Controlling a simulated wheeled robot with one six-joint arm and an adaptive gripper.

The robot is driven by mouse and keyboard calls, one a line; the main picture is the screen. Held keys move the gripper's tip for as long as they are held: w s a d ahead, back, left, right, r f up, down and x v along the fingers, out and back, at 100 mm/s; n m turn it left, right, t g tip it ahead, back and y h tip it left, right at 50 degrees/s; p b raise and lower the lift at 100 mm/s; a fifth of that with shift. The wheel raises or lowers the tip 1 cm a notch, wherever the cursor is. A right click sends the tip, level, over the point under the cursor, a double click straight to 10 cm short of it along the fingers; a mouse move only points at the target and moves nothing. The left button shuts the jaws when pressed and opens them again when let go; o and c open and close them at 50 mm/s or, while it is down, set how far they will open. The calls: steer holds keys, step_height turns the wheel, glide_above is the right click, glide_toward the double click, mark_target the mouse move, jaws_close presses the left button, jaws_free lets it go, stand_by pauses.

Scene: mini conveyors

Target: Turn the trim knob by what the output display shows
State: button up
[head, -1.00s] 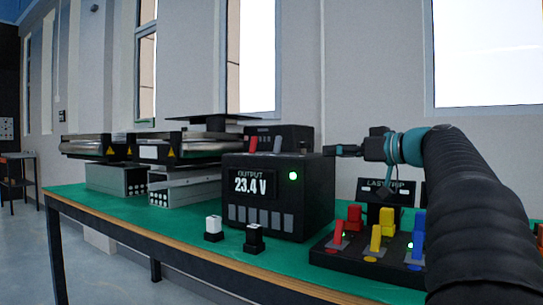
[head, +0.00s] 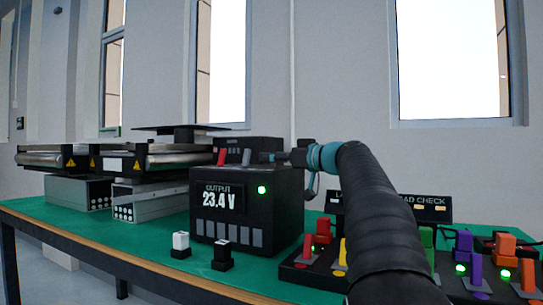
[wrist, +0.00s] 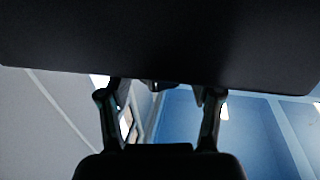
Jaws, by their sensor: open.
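The output display (head: 219,199) is on the front of a black box (head: 275,205) on the green bench and reads 23.4 V. A green light (head: 262,190) glows beside it. I cannot make out a trim knob for certain. A large dark surface (wrist: 160,40) fills the top of that view.
A white-topped block (head: 180,240) and a black block (head: 222,256) stand before the box. A panel of coloured switches (head: 300,272) is at right, partly behind my arm. Roller conveyors (head: 150,160) stand at left.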

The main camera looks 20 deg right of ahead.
steer(key=shift+w+a, duration=0.3)
steer(key=shift+w, duration=0.3)
steer(key=c, duration=1.2)
steer(key=shift+o, duration=0.2)
